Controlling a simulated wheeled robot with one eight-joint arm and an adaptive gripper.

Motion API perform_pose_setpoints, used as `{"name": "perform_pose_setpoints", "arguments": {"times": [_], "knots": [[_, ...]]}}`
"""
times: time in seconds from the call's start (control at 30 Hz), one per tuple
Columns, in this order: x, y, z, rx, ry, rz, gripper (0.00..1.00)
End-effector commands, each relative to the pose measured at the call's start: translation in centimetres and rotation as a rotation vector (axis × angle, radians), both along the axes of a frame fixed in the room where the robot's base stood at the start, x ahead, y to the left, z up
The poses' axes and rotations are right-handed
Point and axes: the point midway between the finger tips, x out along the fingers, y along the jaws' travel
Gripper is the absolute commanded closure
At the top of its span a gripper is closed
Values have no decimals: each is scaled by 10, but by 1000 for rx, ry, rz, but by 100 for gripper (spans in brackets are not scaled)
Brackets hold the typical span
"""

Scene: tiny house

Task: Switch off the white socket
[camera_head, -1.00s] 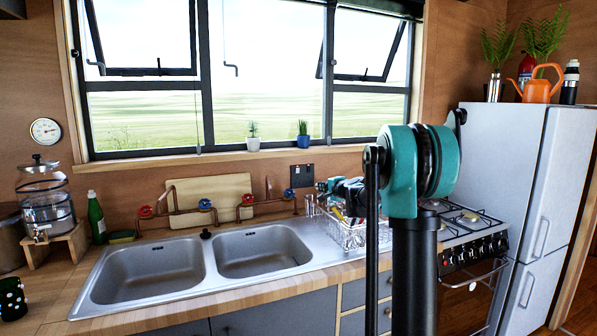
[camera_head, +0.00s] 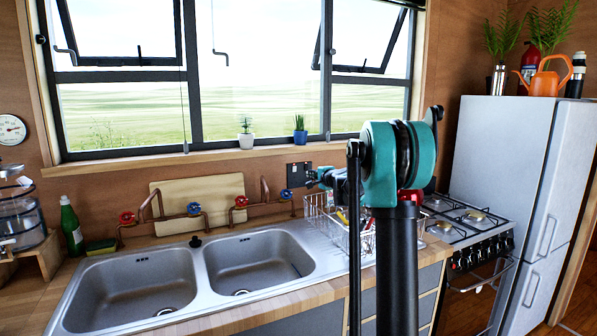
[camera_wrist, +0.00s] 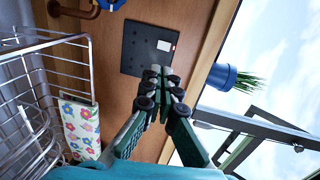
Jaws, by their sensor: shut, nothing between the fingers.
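A dark square socket plate (camera_head: 299,174) is on the wooden wall below the window sill, behind the sink. In the wrist view the plate (camera_wrist: 138,52) shows black, with a small white patch (camera_wrist: 165,45) near its right side; I see no all-white socket. My gripper (camera_wrist: 154,76) is shut and empty, its fingertips overlapping the plate's lower right edge in the picture. I cannot tell whether they touch it. In the head view my gripper (camera_head: 316,178) is just right of the plate, partly hidden by my own arm.
A wire dish rack (camera_head: 325,215) stands below the plate, close beside my gripper in the wrist view, with a flowered cloth (camera_wrist: 80,128). A potted plant (camera_wrist: 222,77) is on the sill nearby. Pipes with red and blue taps (camera_head: 194,208) run to the left.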

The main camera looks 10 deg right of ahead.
Motion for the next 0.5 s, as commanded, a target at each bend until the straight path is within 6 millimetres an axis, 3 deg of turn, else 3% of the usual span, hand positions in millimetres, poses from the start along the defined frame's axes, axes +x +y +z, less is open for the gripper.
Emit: {"name": "perform_pose_setpoints", "arguments": {"times": [0.17,0.5], "knots": [[13,5,-2,-1,0,2,100],[72,24,-12,-1,0,2,100]]}}
